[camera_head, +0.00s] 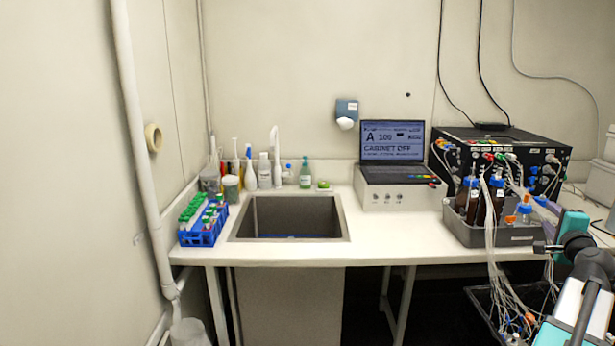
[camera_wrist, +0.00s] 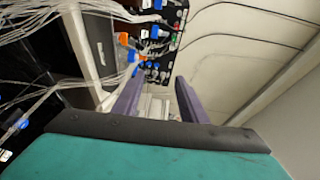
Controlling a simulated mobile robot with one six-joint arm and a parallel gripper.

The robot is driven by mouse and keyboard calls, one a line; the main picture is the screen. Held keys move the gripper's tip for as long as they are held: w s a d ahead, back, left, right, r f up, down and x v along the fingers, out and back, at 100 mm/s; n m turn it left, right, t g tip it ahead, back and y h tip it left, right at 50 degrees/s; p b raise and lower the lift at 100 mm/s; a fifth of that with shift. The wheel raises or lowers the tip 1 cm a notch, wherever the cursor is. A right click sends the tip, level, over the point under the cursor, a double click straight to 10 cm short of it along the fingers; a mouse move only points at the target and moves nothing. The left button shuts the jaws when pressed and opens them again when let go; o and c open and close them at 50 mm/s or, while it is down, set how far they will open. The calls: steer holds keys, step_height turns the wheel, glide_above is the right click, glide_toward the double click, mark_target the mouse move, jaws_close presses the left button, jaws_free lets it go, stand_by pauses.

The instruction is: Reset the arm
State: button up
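My arm (camera_head: 580,290) reaches in at the lower right of the head view, in front of the right end of the bench. In the wrist view my gripper (camera_wrist: 158,98) shows two purple fingers standing apart with nothing held between them. The fingertips point toward a pale wall area, and the black control box (camera_wrist: 165,30) with tubes and cables lies beyond them.
The grey tray (camera_head: 470,235) with brown bottles (camera_head: 468,195) and loose tubing is close to my arm. A laptop (camera_head: 393,140), sink (camera_head: 290,217) and blue tube rack (camera_head: 203,236) stand farther left. The bench front (camera_head: 385,245) is clear.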

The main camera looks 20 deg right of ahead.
steer(key=w+a+f+n+g+y, duration=0.1)
steer(key=w+a+f+n+y, duration=0.1)
steer(key=w+a+f, duration=0.5)
steer(key=w+a+f+n+y, duration=0.25)
steer(key=a+f, duration=0.25)
steer(key=f, duration=0.4)
steer(key=w+a+f+n+g+y, duration=0.1)
steer(key=w+a+f+n+y, duration=0.15)
steer(key=w+a+f, duration=0.45)
steer(key=w+a+f+n+g+y, duration=0.1)
steer(key=a+f+n+g+y, duration=0.35)
steer(key=a+f, duration=1.9)
steer(key=s+a+f+n+g+y, duration=0.1)
steer(key=s+a+f+n+g, duration=0.2)
steer(key=s+a+f, duration=0.45)
steer(key=s+a+f+n+g+y, duration=0.2)
steer(key=s+a+f+n+g, duration=0.15)
steer(key=a+f, duration=0.65)
steer(key=s+a+f+n+g+h, duration=0.1)
steer(key=s+a+f+n+g, duration=0.1)
steer(key=s, duration=0.6)
steer(key=s+a+f+n+g+h, duration=0.1)
steer(key=s+a+f+n+g, duration=0.1)
steer(key=s+a, duration=0.3)
steer(key=s+a+f+n+g+h, duration=0.1)
steer(key=s+a+f+n+g, duration=0.1)
steer(key=s, duration=0.9)
steer(key=shift+a+f+n, duration=0.45)
steer(key=shift+a+n, duration=0.35)
steer(key=shift+a, duration=0.4)
